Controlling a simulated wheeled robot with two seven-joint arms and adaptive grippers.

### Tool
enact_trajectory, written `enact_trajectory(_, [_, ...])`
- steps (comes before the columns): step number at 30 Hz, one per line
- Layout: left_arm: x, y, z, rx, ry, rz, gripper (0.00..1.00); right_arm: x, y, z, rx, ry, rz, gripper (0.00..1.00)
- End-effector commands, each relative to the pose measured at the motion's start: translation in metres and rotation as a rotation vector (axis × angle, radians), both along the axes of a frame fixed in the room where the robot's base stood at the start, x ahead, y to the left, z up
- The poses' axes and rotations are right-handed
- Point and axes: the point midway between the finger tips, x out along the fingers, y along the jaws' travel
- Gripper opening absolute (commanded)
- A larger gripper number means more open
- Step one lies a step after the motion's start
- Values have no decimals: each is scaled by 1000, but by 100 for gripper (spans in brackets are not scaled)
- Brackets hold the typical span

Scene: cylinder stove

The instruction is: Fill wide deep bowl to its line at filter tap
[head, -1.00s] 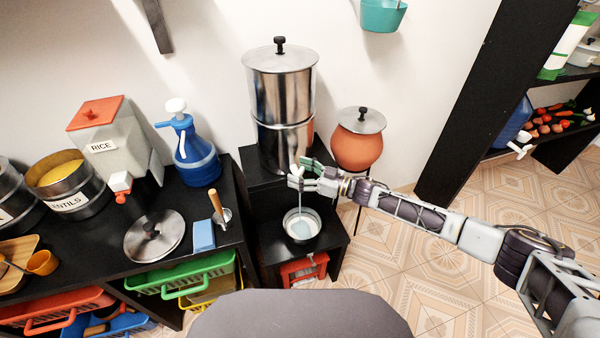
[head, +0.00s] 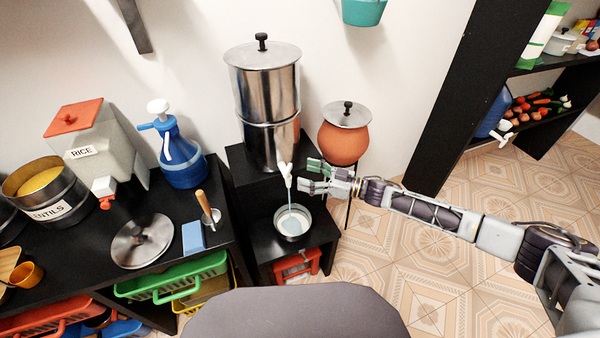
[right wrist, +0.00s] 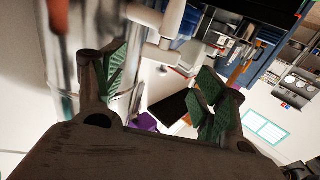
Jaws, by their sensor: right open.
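The steel filter (head: 268,105) stands on a black stand, with a white tap (head: 286,175) low on its front. A thin stream runs from the tap into the wide deep bowl (head: 292,222) on the lower black step. Pale liquid shows in the bowl; I cannot make out its line or the exact level. My right gripper (head: 318,178) is open and empty, just right of the tap and apart from it. In the right wrist view the white tap (right wrist: 165,38) shows beyond the open fingers (right wrist: 160,85). My left gripper is not in view.
A clay pot (head: 343,143) with a metal lid stands close behind my right gripper. The counter at left holds a rice dispenser (head: 97,150), a blue pump jug (head: 178,155) and a lid (head: 141,243). A red crate (head: 297,265) sits under the step.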

Motion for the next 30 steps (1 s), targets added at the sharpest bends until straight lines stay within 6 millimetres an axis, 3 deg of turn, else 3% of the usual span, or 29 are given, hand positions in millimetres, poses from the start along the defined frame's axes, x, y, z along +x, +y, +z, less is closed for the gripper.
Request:
enact_trajectory(12, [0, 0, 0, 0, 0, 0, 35, -16, -38, 0, -1, 0, -1, 71])
enact_trajectory(30, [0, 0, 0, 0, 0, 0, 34, -19, -43, 0, 0, 0, -1, 71])
